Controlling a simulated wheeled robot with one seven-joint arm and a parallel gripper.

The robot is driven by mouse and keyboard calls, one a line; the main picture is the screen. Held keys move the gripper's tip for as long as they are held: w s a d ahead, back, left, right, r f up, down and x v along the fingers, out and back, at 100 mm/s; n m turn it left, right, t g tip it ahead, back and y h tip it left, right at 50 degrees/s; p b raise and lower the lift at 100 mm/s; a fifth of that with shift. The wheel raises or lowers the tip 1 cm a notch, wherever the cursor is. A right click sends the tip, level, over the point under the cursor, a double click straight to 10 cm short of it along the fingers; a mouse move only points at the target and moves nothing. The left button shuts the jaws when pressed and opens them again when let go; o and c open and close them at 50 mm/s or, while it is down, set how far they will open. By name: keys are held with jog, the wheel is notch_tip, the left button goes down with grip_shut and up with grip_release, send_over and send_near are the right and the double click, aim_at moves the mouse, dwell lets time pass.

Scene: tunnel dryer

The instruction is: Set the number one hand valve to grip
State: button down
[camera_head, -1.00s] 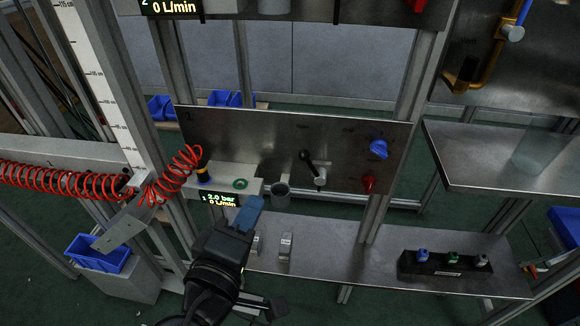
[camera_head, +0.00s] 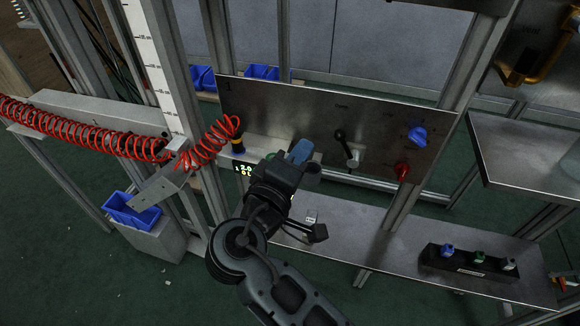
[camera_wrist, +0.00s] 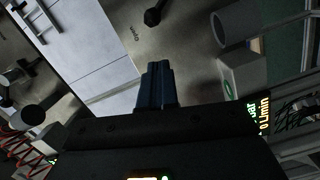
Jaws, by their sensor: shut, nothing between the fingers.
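The number 1 steel panel (camera_head: 285,105) carries a hand valve with a black lever (camera_head: 340,136) and a pale metal body (camera_head: 352,158). In the head view the lever points up and slightly left. My gripper (camera_head: 300,150) is shut and empty, its blue fingers in front of the panel, left of the lever and apart from it. In the wrist view the shut fingers (camera_wrist: 157,85) point towards the panel face. My gripper hides part of the display below the panel.
A blue knob (camera_head: 417,136) and a red knob (camera_head: 402,171) sit on the panel's right side. A red coiled hose (camera_head: 85,128) hangs at left. A grey cup (camera_wrist: 236,24) is close to my fingers. Below, a shelf (camera_head: 375,235) holds a black block (camera_head: 465,264) with small knobs.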

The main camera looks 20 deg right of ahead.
aim_at(347, 147)
jog(key=shift+w+d+f, duration=0.15)
jog(key=shift+w+d, duration=0.1)
jog(key=shift+d, duration=0.65)
jog(key=shift+w+d+f, duration=0.15)
jog(key=shift+w+d, duration=0.1)
jog(key=shift+d, duration=0.65)
jog(key=shift+w+d+f, duration=0.15)
jog(key=shift+w+d, duration=0.1)
jog(key=shift+d, duration=0.65)
